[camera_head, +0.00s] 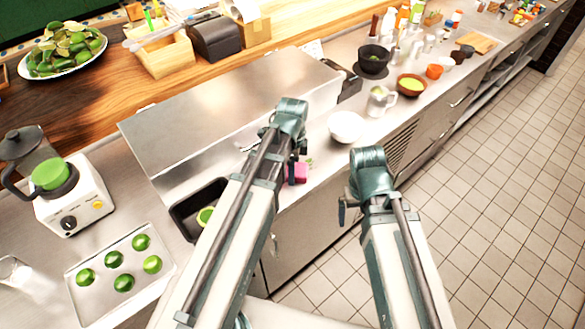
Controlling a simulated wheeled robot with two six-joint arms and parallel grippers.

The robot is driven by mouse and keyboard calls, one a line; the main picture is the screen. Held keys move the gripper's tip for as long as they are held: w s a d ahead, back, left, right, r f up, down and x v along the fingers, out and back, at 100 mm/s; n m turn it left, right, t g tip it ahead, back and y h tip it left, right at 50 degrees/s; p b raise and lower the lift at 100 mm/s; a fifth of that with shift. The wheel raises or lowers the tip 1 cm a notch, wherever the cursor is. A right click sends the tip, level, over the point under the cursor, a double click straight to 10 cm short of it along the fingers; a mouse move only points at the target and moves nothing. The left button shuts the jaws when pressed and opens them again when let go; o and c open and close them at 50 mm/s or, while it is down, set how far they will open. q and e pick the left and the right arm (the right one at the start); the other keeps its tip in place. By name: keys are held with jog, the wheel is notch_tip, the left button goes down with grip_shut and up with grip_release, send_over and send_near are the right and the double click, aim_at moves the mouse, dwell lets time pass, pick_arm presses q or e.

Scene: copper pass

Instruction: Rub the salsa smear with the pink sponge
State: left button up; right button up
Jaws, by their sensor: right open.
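The pink sponge (299,174) lies on the steel counter near its front edge, just right of my left arm, which partly covers it. I cannot make out a salsa smear in this view; my arms hide part of the counter. My right gripper (344,211) shows small and dark beside the folded right arm, in front of the counter edge. It is open, with nothing seen in it, and is apart from the sponge. My left gripper is mostly hidden behind its own arm, so its jaws cannot be made out.
A white bowl (346,126) and a steel jug (381,101) stand right of the sponge. A raised steel box (220,100) lies behind my left arm. A black tray (184,221) and a tray of limes (86,308) are at left. The tiled floor at right is clear.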

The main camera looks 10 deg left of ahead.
aim_at(320, 157)
pick_arm(q)
jog(key=shift+w+d, duration=0.6)
jog(key=shift+w, duration=0.25)
jog(key=shift+w+d, duration=0.55)
jog(key=shift+w, duration=0.3)
jog(key=shift+w+d, duration=1.1)
jog(key=shift+w, duration=0.3)
jog(key=shift+w+d, duration=0.6)
jog(key=shift+w, duration=0.25)
jog(key=shift+w+d, duration=0.6)
jog(key=shift+w, duration=0.25)
jog(key=shift+s+r, duration=0.1)
jog(key=shift+r, duration=0.05)
notch_tip(320, 157, up, 6)
jog(key=p, duration=0.6)
jog(key=shift+a, duration=0.1)
